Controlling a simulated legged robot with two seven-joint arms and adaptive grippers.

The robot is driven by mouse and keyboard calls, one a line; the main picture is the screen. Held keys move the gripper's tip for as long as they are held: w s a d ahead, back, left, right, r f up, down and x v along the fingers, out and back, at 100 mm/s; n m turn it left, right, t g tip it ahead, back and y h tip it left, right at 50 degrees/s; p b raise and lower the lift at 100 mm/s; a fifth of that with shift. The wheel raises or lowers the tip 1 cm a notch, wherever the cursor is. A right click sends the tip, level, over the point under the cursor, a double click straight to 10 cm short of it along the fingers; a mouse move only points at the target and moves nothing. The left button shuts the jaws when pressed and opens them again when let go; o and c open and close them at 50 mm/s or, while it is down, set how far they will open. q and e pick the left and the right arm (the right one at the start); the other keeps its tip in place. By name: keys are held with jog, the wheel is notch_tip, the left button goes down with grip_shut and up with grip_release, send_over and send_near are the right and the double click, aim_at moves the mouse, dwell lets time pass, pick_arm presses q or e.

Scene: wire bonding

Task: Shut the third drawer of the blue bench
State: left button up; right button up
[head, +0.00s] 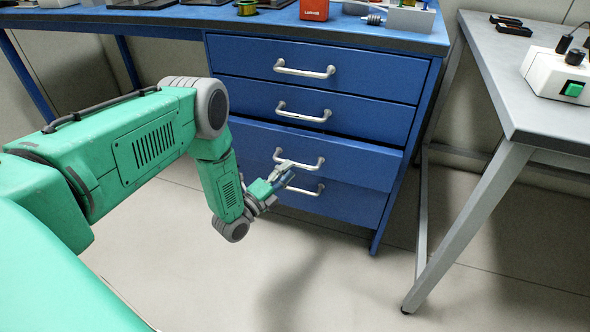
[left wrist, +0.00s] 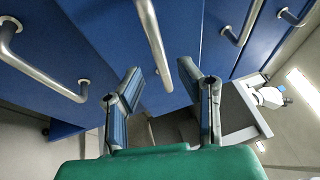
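The blue bench (head: 428,62) has a stack of blue drawers with silver handles. The third drawer (head: 355,165) stands out a little from the others, with a dark gap along its top edge. Its handle (head: 310,165) is partly covered by my left gripper (head: 282,174), which is right at its left end. In the left wrist view my left gripper (left wrist: 160,72) has its two fingers spread apart. A silver handle bar (left wrist: 155,42) shows between and beyond the fingertips; I cannot tell whether they touch it. My right gripper is not in view.
The fourth drawer (head: 345,205) is below and looks shut, its handle (head: 312,191) close under my gripper. The top drawers (head: 370,72) look shut. A grey table (head: 500,75) stands to the right. The floor (head: 350,275) in front is clear.

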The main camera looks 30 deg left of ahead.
pick_arm(q)
jog(key=shift+b+x, duration=0.4)
jog(key=shift+x, duration=1.2)
grip_shut()
